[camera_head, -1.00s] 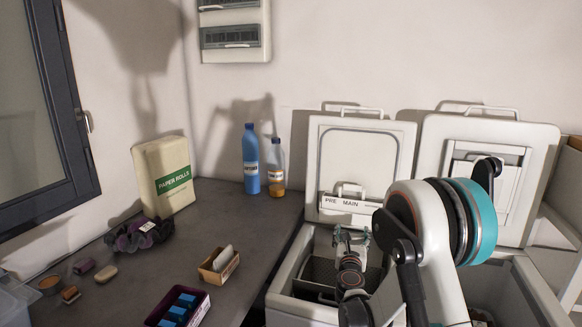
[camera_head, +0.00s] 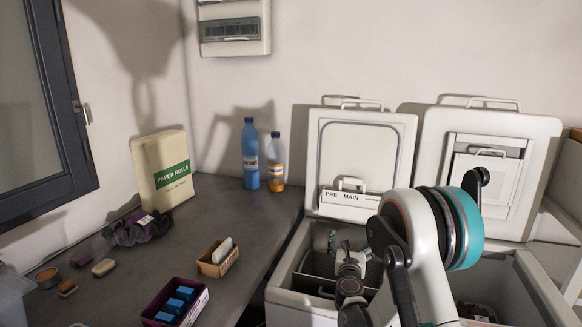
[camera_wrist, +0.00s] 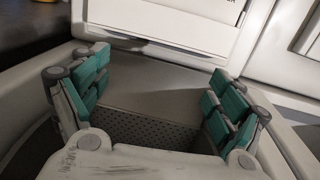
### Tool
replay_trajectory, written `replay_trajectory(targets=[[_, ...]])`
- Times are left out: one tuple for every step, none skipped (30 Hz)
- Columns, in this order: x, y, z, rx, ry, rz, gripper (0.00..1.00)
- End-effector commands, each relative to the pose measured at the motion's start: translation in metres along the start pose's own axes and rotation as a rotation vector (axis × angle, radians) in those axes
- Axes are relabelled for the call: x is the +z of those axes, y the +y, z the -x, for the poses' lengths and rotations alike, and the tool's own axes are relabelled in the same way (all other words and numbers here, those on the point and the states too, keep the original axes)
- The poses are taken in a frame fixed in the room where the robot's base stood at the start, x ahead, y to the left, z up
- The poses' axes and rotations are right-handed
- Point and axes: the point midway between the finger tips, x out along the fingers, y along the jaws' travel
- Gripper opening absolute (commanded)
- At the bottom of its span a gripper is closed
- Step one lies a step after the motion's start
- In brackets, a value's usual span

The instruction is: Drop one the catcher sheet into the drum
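My gripper (camera_head: 350,248) is inside the open top of the left washer (camera_head: 283,290). In the wrist view its two teal-padded fingers (camera_wrist: 155,95) stand wide apart with nothing between them. The perforated drum (camera_wrist: 150,128) shows below and between the fingers, beside a smooth grey panel (camera_wrist: 165,88). Part of the drum also shows in the head view (camera_head: 318,264), the rest hidden by the washer's rim and my arm. A small cardboard box (camera_head: 209,268) on the counter holds pale upright pieces (camera_head: 222,249), possibly the catcher sheets. I cannot see a sheet in the drum.
The left lid (camera_head: 360,150) stands open with a PRE/MAIN drawer (camera_head: 349,204). A second open toploader (camera_head: 520,285) is at right. The counter holds a purple tray of blue blocks (camera_head: 150,312), two bottles (camera_head: 250,155), a paper-rolls pack (camera_head: 163,170) and dark cloth (camera_head: 137,228).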

Motion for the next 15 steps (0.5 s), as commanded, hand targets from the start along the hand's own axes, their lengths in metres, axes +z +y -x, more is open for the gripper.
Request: replay_trajectory(targets=[[0.0,0.0,0.0,0.0,0.0,0.0,0.89],[0.0,0.0,0.0,0.0,0.0,0.0,0.89],[0.0,0.0,0.0,0.0,0.0,0.0,0.89],[0.0,0.0,0.0,0.0,0.0,0.0,0.89],[0.0,0.0,0.0,0.0,0.0,0.0,0.89],[0.0,0.0,0.0,0.0,0.0,0.0,0.89],[0.0,0.0,0.0,0.0,0.0,0.0,0.89],[0.001,0.0,0.0,0.0,0.0,0.0,0.89],[0.002,0.0,0.0,0.0,0.0,0.0,0.89],[0.003,0.0,0.0,0.0,0.0,0.0,0.89],[0.005,0.0,0.0,0.0,0.0,0.0,0.89],[0.009,0.0,0.0,0.0,0.0,0.0,0.89],[0.012,0.0,0.0,0.0,0.0,0.0,0.89],[0.016,0.0,0.0,0.0,0.0,0.0,0.89],[0.022,0.0,0.0,0.0,0.0,0.0,0.89]])
